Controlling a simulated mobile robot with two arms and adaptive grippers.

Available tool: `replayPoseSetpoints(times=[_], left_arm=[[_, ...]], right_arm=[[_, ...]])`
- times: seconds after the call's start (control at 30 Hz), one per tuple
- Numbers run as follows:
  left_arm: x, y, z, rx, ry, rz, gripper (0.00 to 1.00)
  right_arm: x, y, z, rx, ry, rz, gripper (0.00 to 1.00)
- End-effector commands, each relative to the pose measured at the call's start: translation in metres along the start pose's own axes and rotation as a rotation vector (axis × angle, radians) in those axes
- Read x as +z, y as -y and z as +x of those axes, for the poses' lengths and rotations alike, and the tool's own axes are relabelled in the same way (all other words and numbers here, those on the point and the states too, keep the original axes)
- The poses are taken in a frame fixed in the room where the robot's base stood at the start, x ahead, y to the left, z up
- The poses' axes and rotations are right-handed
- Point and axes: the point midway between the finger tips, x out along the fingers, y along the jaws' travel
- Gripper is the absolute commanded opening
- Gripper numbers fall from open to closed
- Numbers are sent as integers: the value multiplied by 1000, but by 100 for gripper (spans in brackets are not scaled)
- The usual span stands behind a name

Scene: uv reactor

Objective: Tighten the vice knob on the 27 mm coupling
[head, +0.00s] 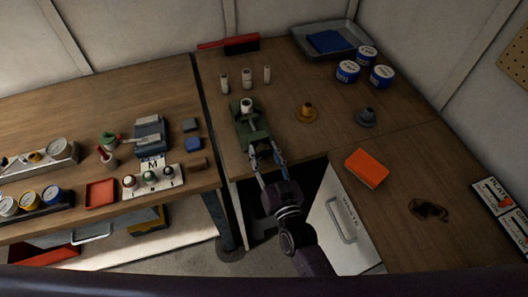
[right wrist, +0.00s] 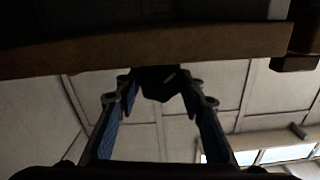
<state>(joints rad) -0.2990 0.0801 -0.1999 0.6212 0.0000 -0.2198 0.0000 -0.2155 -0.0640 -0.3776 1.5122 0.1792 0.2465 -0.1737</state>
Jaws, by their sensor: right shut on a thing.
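The green vice (head: 247,124) stands at the front edge of the wooden bench. A pale, ring-topped coupling (head: 247,105) stands upright in it. My right gripper (head: 266,156) reaches up to the vice's front end from below the bench edge. Its fingers are shut on the vice knob, which is mostly hidden in the head view. In the right wrist view the dark knob (right wrist: 160,84) sits between the fingertips, under the bench's edge. I cannot tell how tight the jaws are on the coupling. My left gripper is not in view.
Three pale cylinders (head: 247,78) stand behind the vice. A brass flanged part (head: 306,113) and a grey one (head: 366,117) stand to its right. An orange block (head: 367,168) lies near the right bench's front edge. A white cabinet door (head: 343,222) hangs below.

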Motion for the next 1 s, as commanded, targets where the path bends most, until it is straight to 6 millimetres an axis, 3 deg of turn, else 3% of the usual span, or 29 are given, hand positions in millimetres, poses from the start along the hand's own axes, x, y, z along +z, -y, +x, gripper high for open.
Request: replayPoseSetpoints(times=[0.17, 0.47, 0.5, 0.63, 1.0], left_arm=[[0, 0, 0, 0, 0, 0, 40], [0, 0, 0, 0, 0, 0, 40], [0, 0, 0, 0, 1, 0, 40], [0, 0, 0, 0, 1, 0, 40], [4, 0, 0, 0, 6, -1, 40]], right_arm=[[0, 0, 0, 0, 0, 116, 12], [0, 0, 0, 0, -1, 127, 12], [0, 0, 0, 0, -1, 126, 40], [0, 0, 0, 0, -1, 126, 54], [0, 0, -5, 1, 0, 125, 55]])
